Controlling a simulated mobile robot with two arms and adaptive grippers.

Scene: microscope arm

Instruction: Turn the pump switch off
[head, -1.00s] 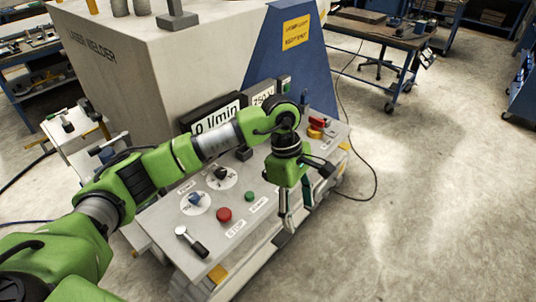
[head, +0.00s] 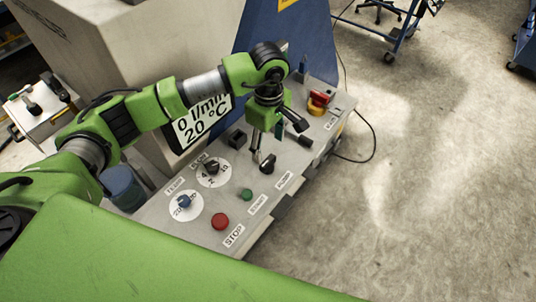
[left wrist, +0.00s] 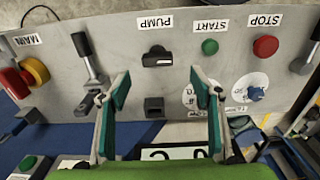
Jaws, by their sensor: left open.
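The pump switch (head: 267,163) is a black knob on the grey control panel (head: 232,255), beside the PUMP label. In the left wrist view the pump switch (left wrist: 157,56) shows ahead of the fingers, near the middle, with the label upside down above it. My left gripper (head: 263,146) hangs over the panel, its fingertips close to the switch. In the left wrist view the left gripper (left wrist: 161,88) is open, with the two fingers wide apart and nothing between them. I cannot tell the exact gap to the panel. My right gripper is not in view.
A green START button (head: 246,194) and red STOP button (head: 220,221) lie nearby on the panel. A lever (left wrist: 90,66) stands left of the switch in the wrist view. The red-yellow main switch (head: 318,103) is at the far end. A display (head: 203,122) reads 0 l/min, 20 °C.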

